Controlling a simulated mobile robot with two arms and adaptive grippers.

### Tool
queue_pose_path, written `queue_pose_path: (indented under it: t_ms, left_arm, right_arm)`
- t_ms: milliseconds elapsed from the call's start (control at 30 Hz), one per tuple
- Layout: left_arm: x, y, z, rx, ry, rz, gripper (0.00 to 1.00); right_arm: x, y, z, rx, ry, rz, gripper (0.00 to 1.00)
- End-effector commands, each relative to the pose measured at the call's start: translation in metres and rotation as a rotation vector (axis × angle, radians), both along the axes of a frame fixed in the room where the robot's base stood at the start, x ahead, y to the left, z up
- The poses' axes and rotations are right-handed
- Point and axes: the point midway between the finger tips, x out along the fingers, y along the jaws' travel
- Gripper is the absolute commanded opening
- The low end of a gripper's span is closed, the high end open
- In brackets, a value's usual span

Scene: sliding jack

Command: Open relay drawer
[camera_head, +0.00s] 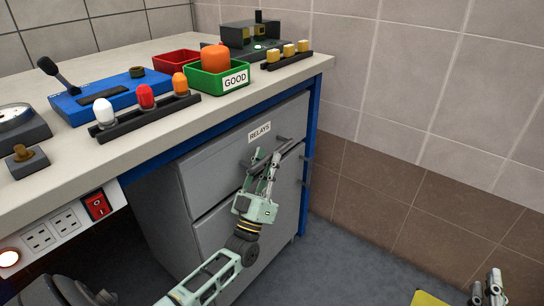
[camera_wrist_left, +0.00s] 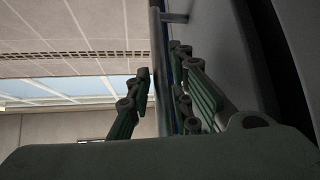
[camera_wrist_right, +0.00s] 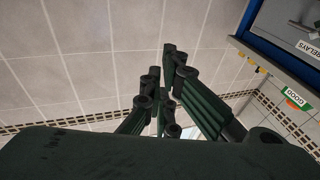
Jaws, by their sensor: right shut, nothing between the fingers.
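The grey relay drawer (camera_head: 222,149), labelled RELAYS (camera_head: 260,132), is the upper drawer of a cabinet under the bench and appears closed. Its bar handle (camera_head: 287,147) is partly hidden by my left gripper (camera_head: 265,158). In the left wrist view the handle bar (camera_wrist_left: 156,55) runs between the fingers of my left gripper (camera_wrist_left: 160,85), which are apart with small gaps beside the bar. My right gripper (camera_head: 490,287) is low at the right, away from the drawer. In the right wrist view its fingers (camera_wrist_right: 162,85) are together and empty.
The bench top (camera_head: 180,131) overhangs the cabinet and holds a green GOOD bin (camera_head: 205,82), a red bin (camera_head: 172,64), a blue device (camera_head: 100,100) and coloured lamps. A blue bench leg (camera_head: 309,150) stands right of the drawers. Floor in front of the right wall is mostly clear.

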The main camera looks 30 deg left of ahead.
Motion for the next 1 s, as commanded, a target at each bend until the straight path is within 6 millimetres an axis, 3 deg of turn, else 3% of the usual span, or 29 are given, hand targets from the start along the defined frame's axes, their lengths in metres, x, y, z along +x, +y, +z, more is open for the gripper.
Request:
queue_pose_path:
  t_ms: [200,500,733,1000]
  left_arm:
    - [0.016,0.003,0.014,-0.001,0.0,-0.001,0.2]
    - [0.018,0.003,0.015,0.0,0.003,0.0,0.2]
    - [0.017,0.003,0.015,-0.001,0.002,0.0,0.0]
    - [0.017,0.003,0.015,-0.001,0.002,0.0,0.0]
  right_arm:
    - [-0.001,0.001,0.009,0.012,-0.045,0.002,0.0]
    - [-0.002,0.001,0.01,0.015,-0.052,0.002,0.0]
    - [-0.002,0.001,0.01,0.014,-0.051,0.002,0.0]
    - [-0.002,0.001,0.01,0.014,-0.051,0.002,0.0]
